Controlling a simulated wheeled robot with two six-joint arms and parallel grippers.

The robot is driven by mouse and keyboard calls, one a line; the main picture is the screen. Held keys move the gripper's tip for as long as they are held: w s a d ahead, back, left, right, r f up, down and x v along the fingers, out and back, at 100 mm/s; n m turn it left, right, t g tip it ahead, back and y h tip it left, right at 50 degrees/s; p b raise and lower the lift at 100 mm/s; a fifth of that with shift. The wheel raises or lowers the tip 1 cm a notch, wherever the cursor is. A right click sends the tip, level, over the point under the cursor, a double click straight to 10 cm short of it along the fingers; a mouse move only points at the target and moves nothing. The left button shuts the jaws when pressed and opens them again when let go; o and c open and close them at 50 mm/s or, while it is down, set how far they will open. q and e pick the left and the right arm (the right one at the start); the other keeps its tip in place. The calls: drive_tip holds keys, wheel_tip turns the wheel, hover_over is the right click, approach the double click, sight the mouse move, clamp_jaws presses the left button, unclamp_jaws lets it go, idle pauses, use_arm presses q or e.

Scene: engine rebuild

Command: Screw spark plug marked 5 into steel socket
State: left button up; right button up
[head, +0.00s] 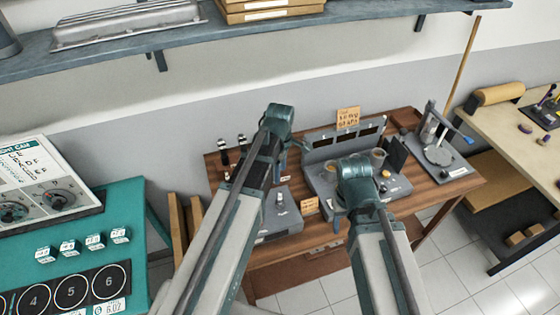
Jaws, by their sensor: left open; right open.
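On the wooden bench, a grey sloped fixture (283,215) has a small pale upright piece on it; I cannot tell whether this is the steel socket. Two dark upright pieces with pale tops (223,146) stand at the bench's left end; they are too small to identify. No spark plug marked 5 can be made out. My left gripper (298,145) is open over the bench, mostly hidden behind its own arm. My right gripper (340,203) is open low over the grey console, largely hidden by its arm. I see nothing held in either.
The grey console (320,182) with cups fills the bench's middle. A stand with a round plate (438,155) is at its right. A teal table (130,262) with numbered circles and small labelled blocks is at left. A shelf (300,28) runs above. A pale table (500,122) stands at far right.

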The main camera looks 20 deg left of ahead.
sight(280, 195)
use_arm(q)
drive_tip(key=shift+f, duration=0.15)
wheel_tip(280, 195, down, 14)
drive_tip(key=b, duration=1.4)
drive_tip(key=shift+r, duration=0.2)
clamp_jaws()
drive_tip(key=m, duration=0.4)
drive_tip(key=shift+m, duration=0.3)
